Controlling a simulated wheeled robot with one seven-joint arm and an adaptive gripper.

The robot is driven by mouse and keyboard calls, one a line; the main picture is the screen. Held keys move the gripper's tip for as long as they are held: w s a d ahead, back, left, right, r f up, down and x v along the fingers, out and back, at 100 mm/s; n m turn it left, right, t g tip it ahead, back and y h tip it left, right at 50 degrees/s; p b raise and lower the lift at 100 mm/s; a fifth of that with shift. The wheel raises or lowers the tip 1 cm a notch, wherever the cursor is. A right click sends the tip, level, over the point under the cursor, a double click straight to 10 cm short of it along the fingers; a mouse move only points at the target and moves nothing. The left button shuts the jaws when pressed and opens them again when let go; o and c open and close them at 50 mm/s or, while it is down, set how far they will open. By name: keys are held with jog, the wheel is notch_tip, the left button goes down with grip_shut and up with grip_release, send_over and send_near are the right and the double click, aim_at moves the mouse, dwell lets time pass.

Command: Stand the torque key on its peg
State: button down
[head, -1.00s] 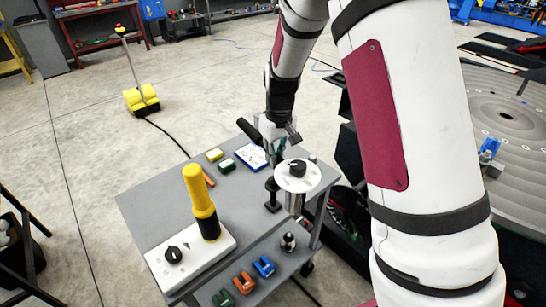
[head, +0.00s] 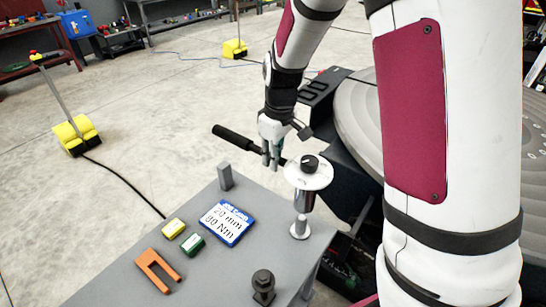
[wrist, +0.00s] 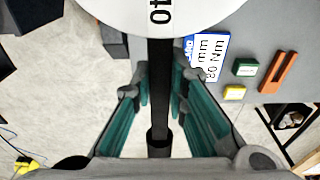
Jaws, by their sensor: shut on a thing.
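The torque key has a black handle (head: 238,139), a white round dial head (head: 308,173) with a black knob, and a chrome socket pointing down. My gripper (head: 272,155) is shut on its shaft, between handle and dial. In the wrist view the dark shaft (wrist: 160,100) runs between the teal fingers, with the white dial (wrist: 140,14) at the top. A short silver peg (head: 300,230) on a round base stands at the bench's right edge, directly under the socket in the head view. I cannot tell whether they touch or overlap.
The grey bench (head: 135,275) carries a blue-framed card (head: 228,222), a yellow block (head: 173,228), a green block (head: 192,244), an orange fork (head: 158,270), a grey post (head: 225,177) and a black stud (head: 263,286). The large round positioner plate (head: 365,130) lies behind my arm.

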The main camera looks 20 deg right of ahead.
dwell(0.4)
jog(key=shift+f+b, duration=0.4)
jog(key=shift+f, duration=1.5)
jog(key=shift+f+b, duration=0.75)
jog(key=shift+f, duration=1.95)
jog(key=shift+f+b, duration=0.5)
jog(key=shift+f, duration=0.85)
jog(key=c, duration=1.5)
grip_release()
